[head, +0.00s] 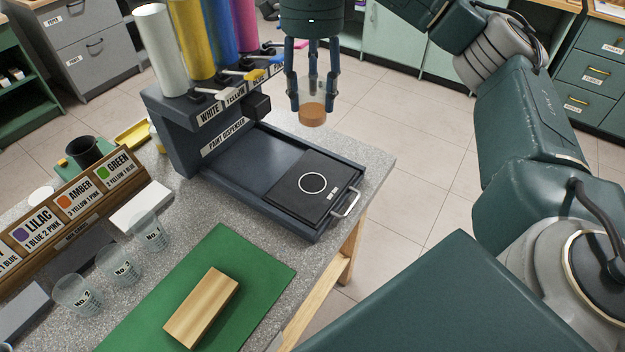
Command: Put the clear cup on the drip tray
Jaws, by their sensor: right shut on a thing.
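The clear cup (312,115) has something orange-brown at its bottom. My right gripper (312,92) points down and is shut on this cup, holding it upright in the air. In the picture the cup shows above and behind the black drip tray pad. The drip tray (222,165) is the dark, shallow base of the paint dispenser. Its right part carries a black pad with a white ring (312,183) and a metal handle at the front right edge. Nothing stands on the tray. My left gripper is not in view.
The paint dispenser (173,125) with several colour cylinders and small levers stands at the tray's back left. Several clear cups (118,268) stand at the left. A wooden block (202,308) lies on a green mat (245,262). The table's right edge drops to the tiled floor.

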